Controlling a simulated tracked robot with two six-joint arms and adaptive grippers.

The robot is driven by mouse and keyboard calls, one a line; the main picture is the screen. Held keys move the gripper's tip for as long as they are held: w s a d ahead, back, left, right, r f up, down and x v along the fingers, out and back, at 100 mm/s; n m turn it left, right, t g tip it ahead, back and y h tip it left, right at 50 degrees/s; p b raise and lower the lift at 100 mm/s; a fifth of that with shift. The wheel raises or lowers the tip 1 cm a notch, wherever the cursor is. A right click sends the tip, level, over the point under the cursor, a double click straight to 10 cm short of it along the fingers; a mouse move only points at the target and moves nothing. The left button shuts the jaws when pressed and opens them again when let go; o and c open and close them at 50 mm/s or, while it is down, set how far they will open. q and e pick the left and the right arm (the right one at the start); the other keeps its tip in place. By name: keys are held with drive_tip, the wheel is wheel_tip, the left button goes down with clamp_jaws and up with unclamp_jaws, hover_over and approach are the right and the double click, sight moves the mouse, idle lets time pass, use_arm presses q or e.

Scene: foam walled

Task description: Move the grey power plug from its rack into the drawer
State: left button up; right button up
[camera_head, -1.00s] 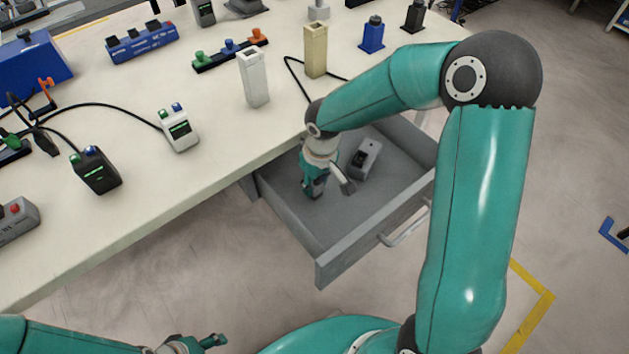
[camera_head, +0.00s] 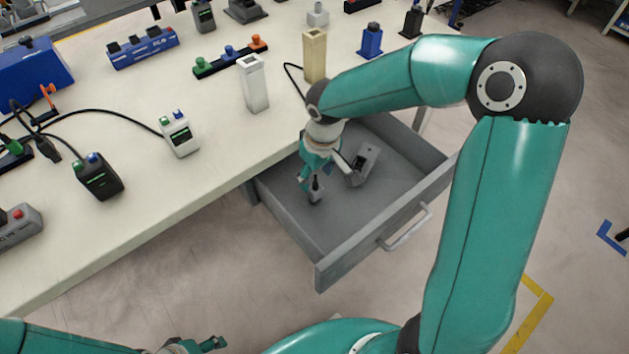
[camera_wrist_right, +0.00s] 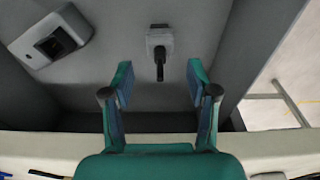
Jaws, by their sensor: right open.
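The grey power plug (camera_wrist_right: 159,40) stands on the floor of the open grey drawer (camera_head: 411,210), its black end (camera_wrist_right: 160,70) pointing toward my right gripper in the wrist view. In the head view the plug (camera_head: 316,190) shows just below the fingers. My right gripper (camera_wrist_right: 160,85) is open and empty. The plug lies ahead of the gap between its fingers, apart from them. In the head view my right gripper (camera_head: 312,174) hangs inside the drawer's outline. My left gripper (camera_head: 217,342) is at the bottom edge, away from the drawer; its jaw opening is unclear.
A grey box with a dark opening (camera_head: 364,163) lies in the drawer beside the plug. White (camera_head: 254,87) and tan (camera_head: 315,56) towers stand on the table near the drawer. A dark rack with coloured plugs (camera_head: 230,59) is behind. The drawer's front area is clear.

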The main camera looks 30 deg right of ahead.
sight(318, 190)
wheel_tip(318, 190, up, 6)
drive_tip(key=shift+s+p, duration=0.35)
drive_tip(key=shift+s, duration=0.05)
idle(0.3)
